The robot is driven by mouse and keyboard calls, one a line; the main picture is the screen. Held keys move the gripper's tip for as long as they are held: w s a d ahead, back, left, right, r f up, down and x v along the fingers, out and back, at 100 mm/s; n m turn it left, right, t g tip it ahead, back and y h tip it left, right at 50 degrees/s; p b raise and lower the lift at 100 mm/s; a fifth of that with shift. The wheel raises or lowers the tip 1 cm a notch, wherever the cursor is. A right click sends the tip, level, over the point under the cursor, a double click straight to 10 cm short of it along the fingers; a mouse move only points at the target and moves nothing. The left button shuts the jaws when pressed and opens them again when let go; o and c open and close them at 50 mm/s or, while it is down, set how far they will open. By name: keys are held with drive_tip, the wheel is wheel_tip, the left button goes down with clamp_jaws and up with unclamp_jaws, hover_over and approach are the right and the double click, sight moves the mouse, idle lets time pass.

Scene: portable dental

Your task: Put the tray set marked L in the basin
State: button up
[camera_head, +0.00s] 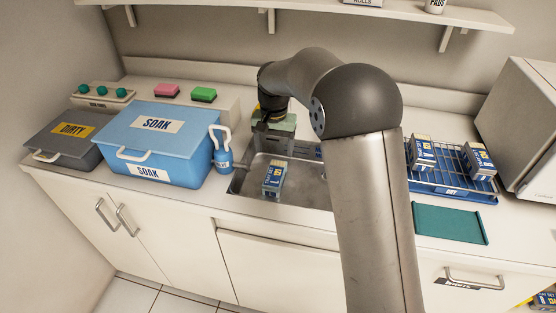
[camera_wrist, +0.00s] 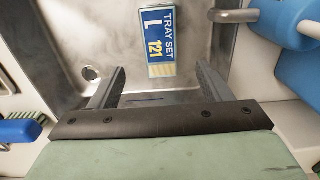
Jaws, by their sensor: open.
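The tray set marked L (camera_wrist: 158,42), a small blue, white and yellow box reading "TRAY SET L 121", lies in the metal basin (camera_wrist: 75,25). In the head view the same box (camera_head: 274,178) is inside the basin (camera_head: 312,194), towards its left side. My gripper (camera_wrist: 160,84) is open and empty in the wrist view, its two fingers apart and the box beyond their tips. In the head view my gripper (camera_head: 272,128) is over the back of the basin, partly hidden, and the box is clear of it.
A blue SOAK bin (camera_head: 150,146), a grey DIRTY bin (camera_head: 62,138) and a blue-and-white bottle (camera_head: 222,158) stand left of the basin. Right of it are a blue wire rack (camera_head: 452,183) with two boxes and a green mat (camera_head: 450,224). My arm hides the basin's right part.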

drive_tip(key=s+d+r+n, duration=0.1)
drive_tip(key=s+d+r, duration=0.2)
drive_tip(key=s+d, duration=0.35)
drive_tip(key=s+d+r, duration=0.3)
drive_tip(key=s+d, duration=0.1)
drive_tip(key=s, duration=0.5)
drive_tip(key=s+d+f+n, duration=0.1)
drive_tip(key=s+d, duration=0.1)
drive_tip(key=s, duration=0.7)
drive_tip(key=s+d+f, duration=0.2)
drive_tip(key=s+d, duration=0.1)
drive_tip(key=s, duration=0.5)
drive_tip(key=shift+s+d+f+n, duration=0.25)
drive_tip(key=shift+s+d+n, duration=0.05)
drive_tip(key=shift+s+n, duration=0.1)
